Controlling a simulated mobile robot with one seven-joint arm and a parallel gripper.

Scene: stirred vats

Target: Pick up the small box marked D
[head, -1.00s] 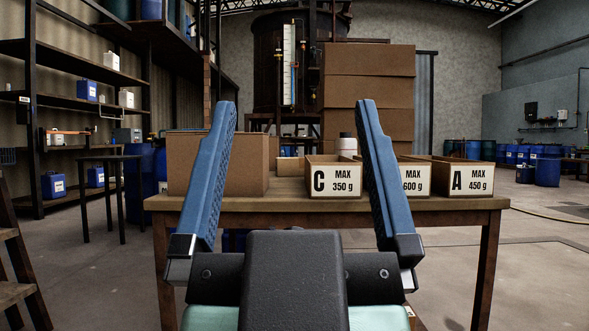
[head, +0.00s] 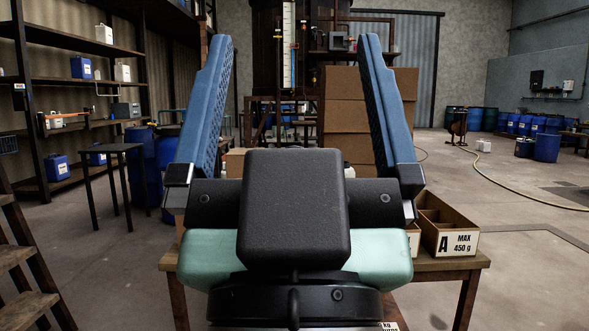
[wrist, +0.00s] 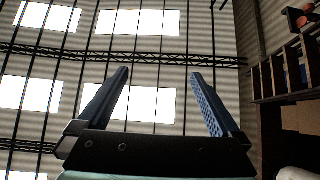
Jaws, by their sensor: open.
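I see no box with a readable D. An open tan box marked A, MAX 450 g (head: 455,240), stands at the right end of the wooden table (head: 450,264) in the head view. Part of another box (head: 413,240) shows just left of it; its letter is hidden by my gripper. My gripper (head: 298,45) is open and empty, its two blue fingers pointing up and spread wide. Its body covers most of the tabletop. The wrist view shows the open fingers (wrist: 160,73) against the roof and windows, with no box between them.
A stack of large cartons (head: 345,125) stands behind the gripper. A brown carton (head: 234,160) is partly hidden at left. A small dark table (head: 118,150) and shelves (head: 75,80) are on the left, wooden steps (head: 20,280) at lower left. Floor at right is open, with a hose (head: 510,185).

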